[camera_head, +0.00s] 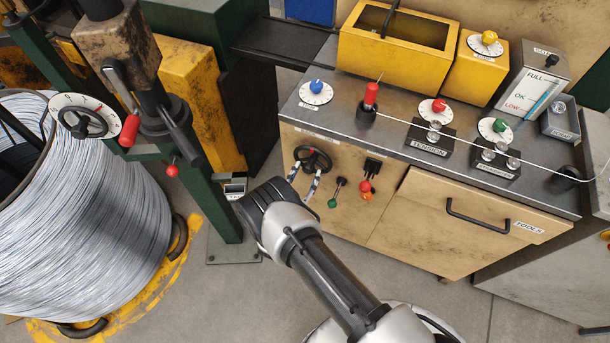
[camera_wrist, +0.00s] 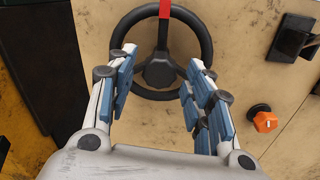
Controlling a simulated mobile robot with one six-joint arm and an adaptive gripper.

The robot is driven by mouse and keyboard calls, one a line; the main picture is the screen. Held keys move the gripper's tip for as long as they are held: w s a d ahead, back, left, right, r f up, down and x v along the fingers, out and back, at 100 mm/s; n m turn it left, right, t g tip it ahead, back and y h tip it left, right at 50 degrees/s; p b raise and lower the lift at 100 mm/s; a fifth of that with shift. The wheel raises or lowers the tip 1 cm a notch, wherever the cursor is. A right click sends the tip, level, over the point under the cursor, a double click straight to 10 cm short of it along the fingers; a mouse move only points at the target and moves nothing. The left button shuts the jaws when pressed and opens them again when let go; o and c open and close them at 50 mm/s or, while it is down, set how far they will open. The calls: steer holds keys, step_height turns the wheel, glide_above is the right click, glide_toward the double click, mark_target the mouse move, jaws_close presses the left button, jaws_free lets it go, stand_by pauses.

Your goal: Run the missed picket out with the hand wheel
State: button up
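A black hand wheel (camera_head: 313,160) is on the front of the beige cabinet. It fills the upper middle of the wrist view (camera_wrist: 160,72), with a dark hub and a red mark on its top spoke. My gripper (camera_head: 305,173) is in front of it with fingers apart. In the wrist view my gripper (camera_wrist: 162,62) has one blue-padded finger over each side of the rim, with the hub between them. I cannot tell whether they touch the rim. I cannot pick out a missed picket.
An orange knob (camera_wrist: 264,121) and a black switch (camera_wrist: 294,38) sit right of the wheel. A second, smaller wheel on a dial (camera_head: 82,122) is at left, above a large wire coil (camera_head: 95,215). A drawer handle (camera_head: 478,218) projects from the cabinet's right side.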

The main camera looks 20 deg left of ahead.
jaws_close()
stand_by(0.3)
